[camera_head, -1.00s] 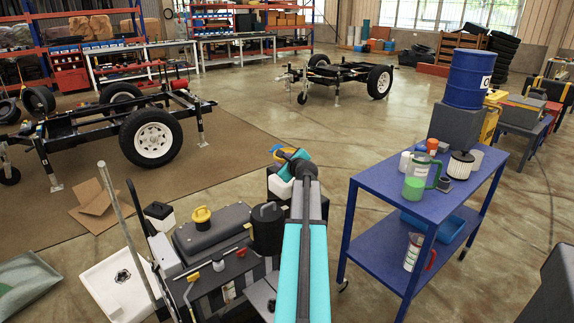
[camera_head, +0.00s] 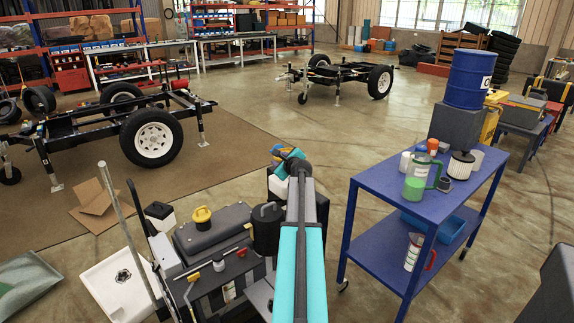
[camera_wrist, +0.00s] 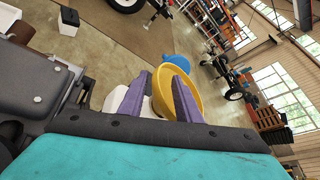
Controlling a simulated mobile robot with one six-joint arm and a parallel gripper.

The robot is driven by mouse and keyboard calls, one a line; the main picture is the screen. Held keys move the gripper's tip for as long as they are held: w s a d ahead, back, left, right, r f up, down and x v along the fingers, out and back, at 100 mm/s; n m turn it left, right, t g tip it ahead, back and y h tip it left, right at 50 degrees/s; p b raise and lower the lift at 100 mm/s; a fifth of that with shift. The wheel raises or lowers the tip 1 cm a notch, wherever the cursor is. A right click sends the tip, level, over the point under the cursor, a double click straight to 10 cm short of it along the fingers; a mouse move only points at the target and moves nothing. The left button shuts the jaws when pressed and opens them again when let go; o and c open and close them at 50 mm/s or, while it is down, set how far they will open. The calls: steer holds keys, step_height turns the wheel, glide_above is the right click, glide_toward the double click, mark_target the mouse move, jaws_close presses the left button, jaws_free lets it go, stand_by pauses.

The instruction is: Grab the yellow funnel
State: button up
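The yellow funnel (camera_wrist: 192,99) shows in the wrist view just beyond my gripper (camera_wrist: 162,76), with its wide bowl to the right. Its narrower part shows between the two purple fingers. The fingers are apart, and the right one overlaps the bowl in the picture. I cannot tell whether either finger touches the funnel. A white container (camera_wrist: 127,100) lies behind the left finger, and a blue object (camera_wrist: 178,62) shows beyond the funnel. In the head view my arm reaches forward to this spot and hides most of the funnel and the gripper.
A blue cart (camera_head: 385,180) with jugs and containers stands to the right of my arm. A machine with a grey tank (camera_head: 212,228) and a white basin (camera_head: 118,282) lie to the left. Open floor extends beyond, towards the wheeled frames.

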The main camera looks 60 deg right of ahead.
steer(key=shift+w+d+f, duration=0.1)
steer(key=shift+w+d, duration=0.1)
steer(key=shift+w, duration=0.1)
stand_by(0.4)
jaws_close()
